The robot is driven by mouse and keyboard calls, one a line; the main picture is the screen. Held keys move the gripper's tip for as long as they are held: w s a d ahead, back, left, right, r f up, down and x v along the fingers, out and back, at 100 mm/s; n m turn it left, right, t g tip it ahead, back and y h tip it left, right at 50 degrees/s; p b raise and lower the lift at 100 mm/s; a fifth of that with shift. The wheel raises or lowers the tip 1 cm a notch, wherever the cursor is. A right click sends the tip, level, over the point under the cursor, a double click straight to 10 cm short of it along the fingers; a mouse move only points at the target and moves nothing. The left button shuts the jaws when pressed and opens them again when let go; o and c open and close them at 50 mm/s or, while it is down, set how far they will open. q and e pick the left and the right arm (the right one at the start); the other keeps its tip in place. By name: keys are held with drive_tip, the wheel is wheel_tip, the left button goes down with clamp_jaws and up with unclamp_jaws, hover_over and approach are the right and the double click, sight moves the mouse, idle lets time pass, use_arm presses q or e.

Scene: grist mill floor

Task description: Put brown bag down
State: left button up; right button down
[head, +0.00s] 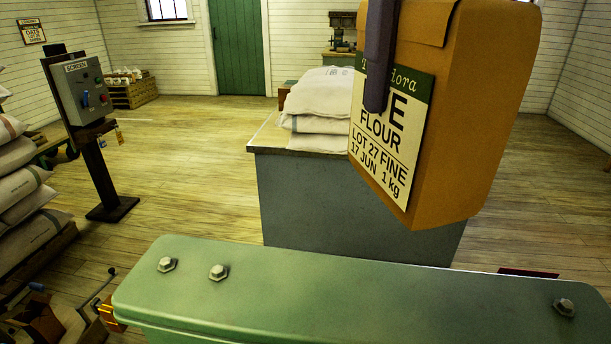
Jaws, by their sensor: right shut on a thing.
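The brown bag (468,120) is a tall paper flour bag with a folded top. It hangs close in front of me at the upper right, slightly tilted. Its white and green label reads "FLOUR LOT 27 FINE 17 JUN 1 kg". My right gripper (380,75) is shut on the bag. One dark finger lies across the label and covers part of it; the other finger is hidden. The bag's bottom is in the air, in front of the grey counter (320,205). My left gripper is not in view.
White sacks (318,105) are stacked on the counter. A green metal housing with bolts (340,290) spans the front. A control box marked "SCREEN" (80,92) stands on a post at left, near piled sacks (20,190). A crate with small bags (133,93) is farther back. Open floor (195,175) lies between.

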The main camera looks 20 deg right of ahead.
drive_tip(key=f, duration=0.2)
drive_tip(key=d+f, duration=0.1)
drive_tip(key=f, duration=0.3)
drive_tip(key=shift+w+d+p, duration=0.3)
drive_tip(key=shift+w+p, duration=0.05)
drive_tip(key=shift+w, duration=0.05)
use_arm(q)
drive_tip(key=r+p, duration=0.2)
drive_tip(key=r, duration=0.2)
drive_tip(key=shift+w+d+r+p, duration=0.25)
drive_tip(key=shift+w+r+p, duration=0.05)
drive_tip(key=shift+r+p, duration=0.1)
use_arm(e)
wheel_tip(320, 180, down, 11)
drive_tip(key=shift+w+f, duration=0.15)
drive_tip(key=shift+f, duration=0.05)
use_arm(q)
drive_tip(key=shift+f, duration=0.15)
use_arm(e)
drive_tip(key=shift+f, duration=0.1)
